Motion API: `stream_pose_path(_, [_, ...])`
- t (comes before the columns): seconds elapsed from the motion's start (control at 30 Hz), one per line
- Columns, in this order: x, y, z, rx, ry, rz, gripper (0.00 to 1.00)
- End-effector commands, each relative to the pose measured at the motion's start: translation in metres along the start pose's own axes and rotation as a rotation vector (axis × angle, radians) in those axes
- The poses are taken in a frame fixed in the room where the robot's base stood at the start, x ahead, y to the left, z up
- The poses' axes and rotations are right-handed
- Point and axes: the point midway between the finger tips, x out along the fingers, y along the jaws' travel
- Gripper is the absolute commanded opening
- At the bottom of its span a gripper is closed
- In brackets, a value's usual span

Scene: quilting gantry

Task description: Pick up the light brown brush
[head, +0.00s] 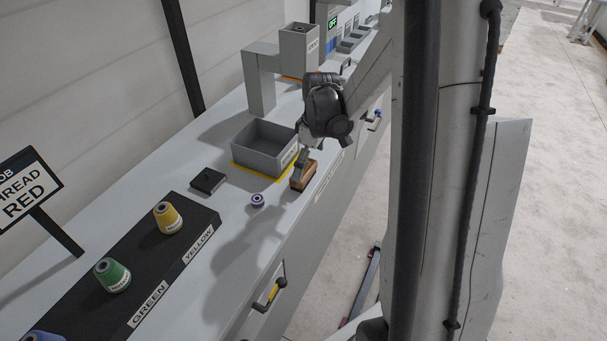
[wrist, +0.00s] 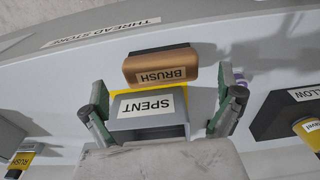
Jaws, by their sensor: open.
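The light brown brush (head: 303,176) lies on the light grey bench near its front edge, to the right of the grey bin. In the wrist view, the brush (wrist: 148,66) shows its brown side with a BRUSH label and a dark strip along its far side. My gripper (head: 304,161) is over the brush in the head view and hides part of it. In the wrist view, my gripper (wrist: 164,95) is open, its fingers spread wide to left and right, with the brush showing between and beyond them. I see no grip on the brush.
The grey SPENT bin (head: 262,146), on a yellow outline, stands close beside the brush. A small purple-and-white spool (head: 257,200) and a black block (head: 207,181) are nearby. Yellow (head: 168,217) and green (head: 112,274) thread cones stand on a black strip.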

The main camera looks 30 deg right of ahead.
Motion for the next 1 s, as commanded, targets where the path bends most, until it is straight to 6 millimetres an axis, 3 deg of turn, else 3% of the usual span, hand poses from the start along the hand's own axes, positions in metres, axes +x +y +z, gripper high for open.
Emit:
stream_pose_path(0.5, [0.046, 0.001, -0.01, -0.001, 0.0, 0.0, 1.0])
stream_pose_path(0.87, [0.052, 0.0, -0.009, -0.001, 0.0, 0.0, 1.0])
stream_pose_path(1.0, [0.052, 0.0, -0.009, 0.0, 0.0, 0.0, 0.83])
